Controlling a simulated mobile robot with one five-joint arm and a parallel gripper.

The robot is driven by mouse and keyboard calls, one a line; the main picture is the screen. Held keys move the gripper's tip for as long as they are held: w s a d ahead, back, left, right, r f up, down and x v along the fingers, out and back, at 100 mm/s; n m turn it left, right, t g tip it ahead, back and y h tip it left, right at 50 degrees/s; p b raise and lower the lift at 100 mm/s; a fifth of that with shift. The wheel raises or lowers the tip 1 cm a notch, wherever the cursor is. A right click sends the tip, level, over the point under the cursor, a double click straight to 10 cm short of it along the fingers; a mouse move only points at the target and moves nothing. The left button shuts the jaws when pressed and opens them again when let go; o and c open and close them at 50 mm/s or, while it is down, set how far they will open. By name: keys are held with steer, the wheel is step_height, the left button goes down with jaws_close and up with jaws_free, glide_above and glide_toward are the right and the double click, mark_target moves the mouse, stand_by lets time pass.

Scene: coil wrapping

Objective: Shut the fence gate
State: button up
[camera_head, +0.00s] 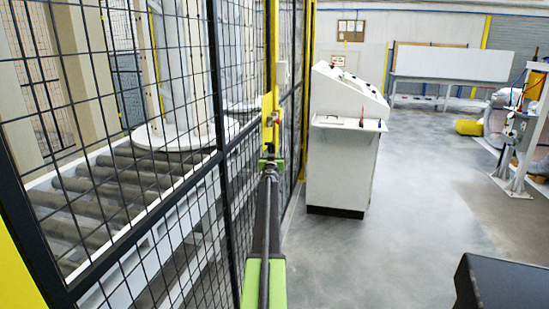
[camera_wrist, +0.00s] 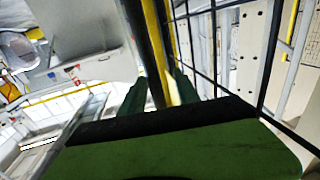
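The black mesh fence gate (camera_head: 233,190) stands on the left in the head view, close beside my arm. A yellow post with a latch-like fitting (camera_head: 270,107) is at its far edge; whether the gate is fully closed against it I cannot tell. My gripper (camera_head: 269,163) is at the end of my outstretched arm, just below that fitting. In the wrist view my two green fingers (camera_wrist: 160,92) are apart, with a black and yellow upright (camera_wrist: 157,50) showing between and beyond them. I see no clear grip on it. The fingertips are partly hidden in the head view.
A white control console (camera_head: 340,160) stands just right of the fence. Behind the mesh is a roller conveyor (camera_head: 120,185) with a pale round plate. Grey floor (camera_head: 420,200) is open to the right. A white bench (camera_head: 450,68) stands at the back.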

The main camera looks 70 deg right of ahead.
steer(key=v, duration=1.7)
steer(key=shift+a, duration=0.2)
steer(key=shift+s, duration=0.15)
